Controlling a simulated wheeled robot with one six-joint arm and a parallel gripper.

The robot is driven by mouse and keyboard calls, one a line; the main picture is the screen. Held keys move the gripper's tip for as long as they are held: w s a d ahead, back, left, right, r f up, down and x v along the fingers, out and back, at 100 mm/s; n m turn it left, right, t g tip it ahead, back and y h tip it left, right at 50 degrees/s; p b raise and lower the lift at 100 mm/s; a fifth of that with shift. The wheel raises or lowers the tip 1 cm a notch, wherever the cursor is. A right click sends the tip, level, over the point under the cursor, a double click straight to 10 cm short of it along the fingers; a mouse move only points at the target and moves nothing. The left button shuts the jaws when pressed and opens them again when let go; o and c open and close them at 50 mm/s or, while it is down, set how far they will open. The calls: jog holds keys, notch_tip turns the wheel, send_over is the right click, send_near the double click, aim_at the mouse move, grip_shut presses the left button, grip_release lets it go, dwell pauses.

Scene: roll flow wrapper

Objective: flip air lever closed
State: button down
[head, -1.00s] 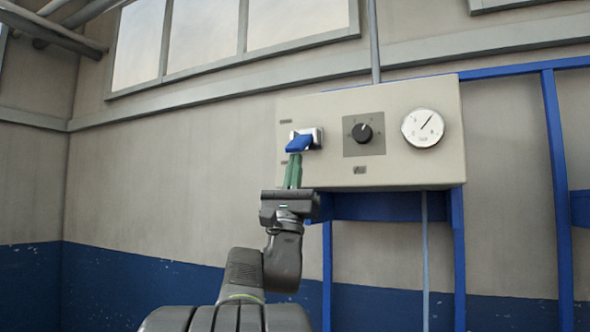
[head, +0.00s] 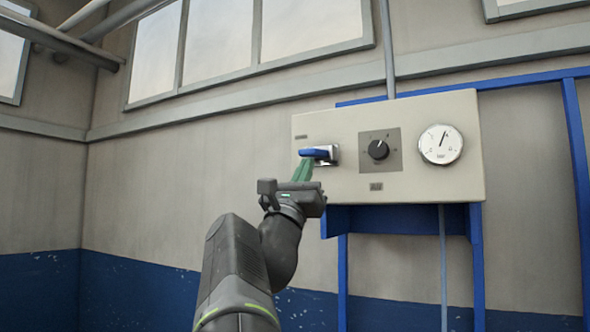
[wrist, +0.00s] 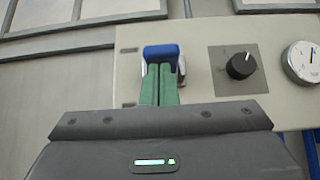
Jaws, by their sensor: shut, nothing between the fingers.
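The air lever (head: 314,153) has a blue handle on a silver mount at the left of a beige panel (head: 350,120). In the head view the handle points left, about level. In the wrist view the blue handle (wrist: 161,52) sits right at the tips of my green fingers. My gripper (head: 305,163) is shut with its two fingers together and nothing between them. The fingertips are just below the handle, at or very near it; I cannot tell if they touch. Part of the silver mount is hidden behind the fingers in the wrist view.
A black knob (head: 378,149) on a grey plate and a round white gauge (head: 441,144) are on the panel to the right of the lever. A blue frame (head: 577,150) stands around the panel. The wall left of the panel is clear.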

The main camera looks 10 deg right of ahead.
aim_at(305, 151)
jog(key=shift+s+a+r+g+y+p, duration=0.2)
jog(key=shift+r+g+y+p, duration=0.2)
jog(key=shift+r+g+p, duration=0.4)
jog(key=shift+s+a+r+g+y+p, duration=0.15)
jog(key=shift+r+g+y+p, duration=0.3)
jog(key=shift+p, duration=0.65)
jog(key=r, duration=0.3)
jog(key=shift+s, duration=0.2)
jog(key=shift+s+r+p, duration=0.1)
jog(key=shift+r+p, duration=0.1)
jog(key=shift+p, duration=0.1)
jog(key=f+b, duration=0.2)
jog(key=s+a+f+b, duration=0.1)
jog(key=f+b, duration=0.1)
jog(key=shift+s+f, duration=0.1)
jog(key=s+a+f+b, duration=0.2)
jog(key=s+a, duration=0.3)
jog(key=s, duration=0.3)
jog(key=shift+a+f+b, duration=0.25)
jog(key=shift+f+b, duration=0.05)
jog(key=shift+b, duration=0.2)
